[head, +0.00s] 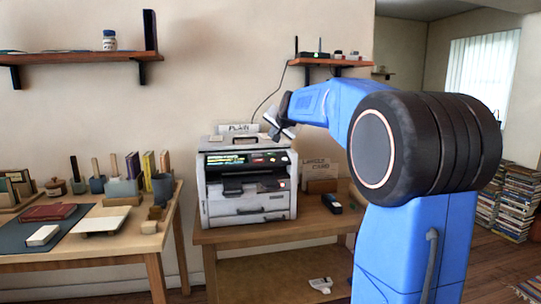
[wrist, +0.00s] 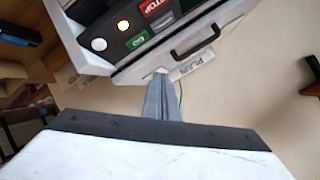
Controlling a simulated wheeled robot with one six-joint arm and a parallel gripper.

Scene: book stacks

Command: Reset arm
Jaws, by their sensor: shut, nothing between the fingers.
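My blue arm reaches left across the head view, and my gripper (head: 276,122) hangs at its end in front of the upper part of a grey printer (head: 247,205). In the wrist view my gripper (wrist: 162,80) is shut, its grey fingers together with nothing between them. The printer also shows at the top of the wrist view (wrist: 205,45), turned over by the camera's tilt. It has a lit panel and buttons marked STOP and GO. I cannot tell from the views how close the fingers are to the printer.
The printer stands on a wooden table (head: 215,237), with a small dark box (head: 331,203) at its right. A second table (head: 100,258) at left holds books and cups. Wall shelves (head: 80,58) hang above. Stacked books (head: 510,205) stand on the floor at right.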

